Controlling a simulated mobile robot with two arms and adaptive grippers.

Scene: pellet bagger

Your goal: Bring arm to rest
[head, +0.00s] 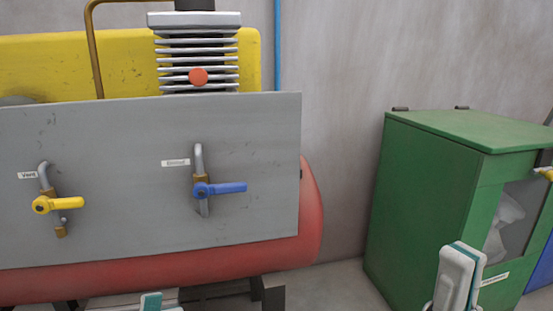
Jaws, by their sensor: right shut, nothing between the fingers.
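My right gripper (458,275) shows at the bottom right as a white and teal shape, cut off by the lower edge. It is in front of the green cabinet in the picture and looks apart from it. It is shut with nothing held; the fingertips are hard to make out. A small white and teal part of my own body shows at the bottom edge, left of centre. My left gripper is not seen.
A grey panel (120,140) carries a yellow-handled valve (58,205) and a blue-handled valve (220,189). Behind it are a red tank (311,210) and a finned cylinder (196,60). A green cabinet (420,200) with a window stands right. Bare floor shows between.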

